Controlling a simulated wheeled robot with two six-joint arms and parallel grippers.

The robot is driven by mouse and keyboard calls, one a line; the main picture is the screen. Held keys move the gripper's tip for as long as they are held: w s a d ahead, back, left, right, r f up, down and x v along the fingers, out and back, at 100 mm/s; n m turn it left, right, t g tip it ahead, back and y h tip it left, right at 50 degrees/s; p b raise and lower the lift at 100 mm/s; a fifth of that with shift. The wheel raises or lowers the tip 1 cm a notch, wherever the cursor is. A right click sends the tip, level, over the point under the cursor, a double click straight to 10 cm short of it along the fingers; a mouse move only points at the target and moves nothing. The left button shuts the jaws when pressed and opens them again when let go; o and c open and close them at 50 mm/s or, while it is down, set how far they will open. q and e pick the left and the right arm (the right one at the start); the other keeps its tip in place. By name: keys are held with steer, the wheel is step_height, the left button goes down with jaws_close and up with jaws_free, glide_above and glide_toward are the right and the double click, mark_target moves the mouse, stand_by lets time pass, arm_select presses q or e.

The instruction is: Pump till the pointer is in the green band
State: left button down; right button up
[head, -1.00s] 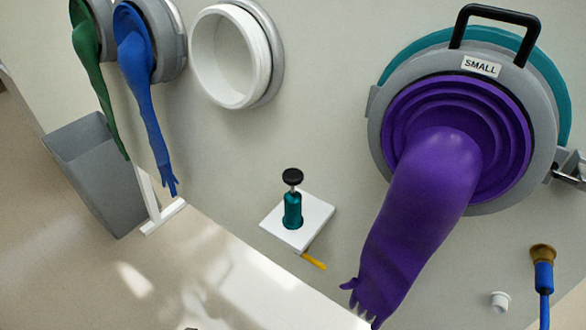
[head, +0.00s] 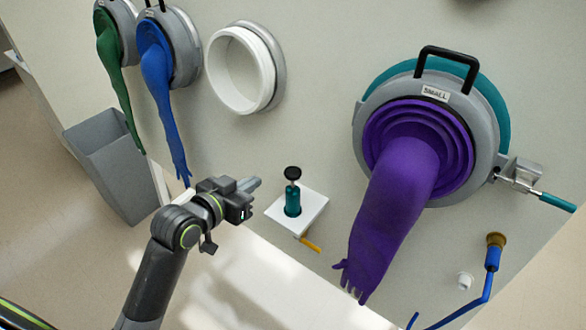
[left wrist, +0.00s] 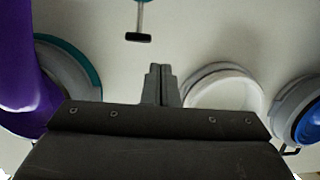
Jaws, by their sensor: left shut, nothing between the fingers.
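The hand pump, a teal cylinder (head: 293,203) with a round black knob (head: 292,173) on a rod, stands on a white plate (head: 311,209) fixed to the wall. The rod shows raised above the cylinder. My left gripper (head: 255,183) is shut and empty, a short way left of the knob and apart from it. In the left wrist view the closed fingers (left wrist: 161,72) point toward the wall, and the pump's black knob (left wrist: 139,37) shows at the top. No gauge, pointer or green band shows in either view. My right gripper is not in view.
A purple glove (head: 395,205) hangs from a large port right of the pump, and a yellow lever (head: 311,244) sits under the plate. Blue (head: 160,90) and green (head: 112,70) gloves and a white port (head: 232,70) are at upper left. A grey bin (head: 110,165) stands at left.

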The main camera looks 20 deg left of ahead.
mark_target(293, 173)
arm_select(q)
step_height(293, 173, up, 5)
steer(key=s+d+m+h, duration=0.1)
steer(key=s+d, duration=0.1)
steer(key=shift+d, duration=0.15)
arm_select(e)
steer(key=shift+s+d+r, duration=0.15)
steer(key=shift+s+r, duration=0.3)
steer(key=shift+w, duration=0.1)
arm_select(q)
steer(key=shift+w+p, duration=0.1)
steer(key=shift+p, duration=0.2)
